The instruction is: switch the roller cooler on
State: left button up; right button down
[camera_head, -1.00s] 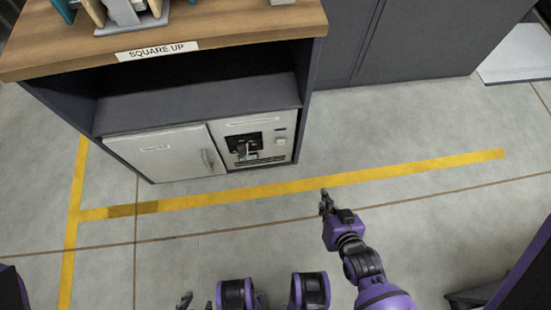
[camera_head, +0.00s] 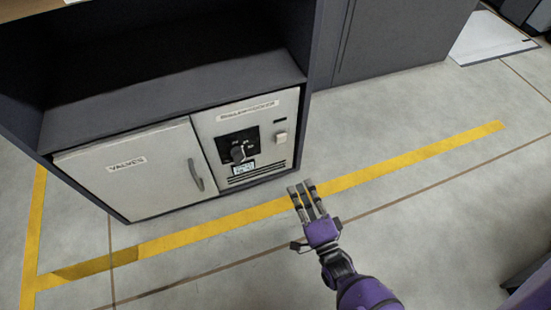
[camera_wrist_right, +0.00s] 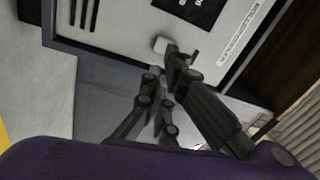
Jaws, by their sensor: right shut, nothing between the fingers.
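The roller cooler (camera_head: 208,124) is a pale panel set low in a dark cabinet, with its name on a label at the top. A black plate with a rotary knob (camera_head: 238,153) sits at its middle. A small pale switch (camera_head: 281,137) is to the right of the knob; it also shows in the right wrist view (camera_wrist_right: 160,45). My right gripper (camera_head: 300,187) is shut and empty, in front of and below the panel's right side in the head view. In the right wrist view its fingers (camera_wrist_right: 163,72) point towards the switch; I cannot tell the gap. My left gripper is out of view.
A door labelled VALVES (camera_head: 130,180) with a vertical handle (camera_head: 195,174) is left of the panel. A dark empty shelf (camera_head: 170,95) lies above. Yellow tape (camera_head: 400,160) crosses the clear grey floor in front. More dark cabinet stands to the right.

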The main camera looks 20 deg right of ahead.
jog(key=shift+s+d+r+m+t, duration=0.1)
jog(key=shift+r+m+t, duration=0.15)
jog(key=shift+r+m, duration=0.25)
jog(key=shift+s+d+r+m+t, duration=0.1)
jog(key=shift+r+m+t, duration=0.15)
jog(key=shift+r+m, duration=0.25)
jog(key=shift+f, duration=0.1)
jog(key=b, duration=0.3)
send_near(283, 137)
jog(key=w, duration=0.5)
jog(key=shift+w+a+r, duration=0.1)
jog(key=shift+a+r, duration=0.1)
jog(key=shift+r, duration=0.1)
jog(key=shift+w+r, duration=0.15)
jog(key=shift+w, duration=0.5)
jog(key=shift+w+r, duration=0.1)
